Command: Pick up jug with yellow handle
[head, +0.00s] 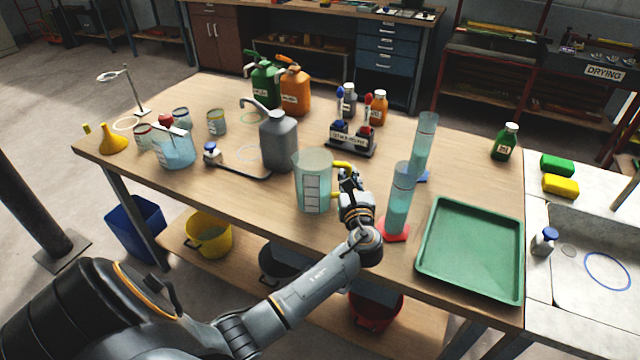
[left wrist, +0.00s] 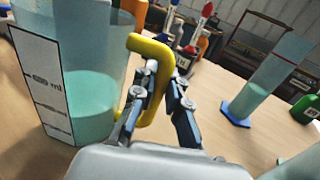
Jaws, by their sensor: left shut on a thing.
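The jug with the yellow handle (head: 313,182) is clear, with a white scale label and pale teal liquid low inside. It stands upright near the table's front edge in the head view; whether its base touches the table I cannot tell. In the left wrist view the jug (left wrist: 75,75) fills the left side, and its yellow handle (left wrist: 152,52) is between my fingers. My left gripper (head: 347,178) is shut on the handle, right of the jug; it also shows in the left wrist view (left wrist: 160,95). My right gripper is out of view.
A grey canister (head: 279,141) stands close behind the jug. Two tall cylinders with liquid, one on a red base (head: 398,205), stand just right of my left gripper. A green tray (head: 471,250) lies farther right. A pen-like rack (head: 351,140) is behind.

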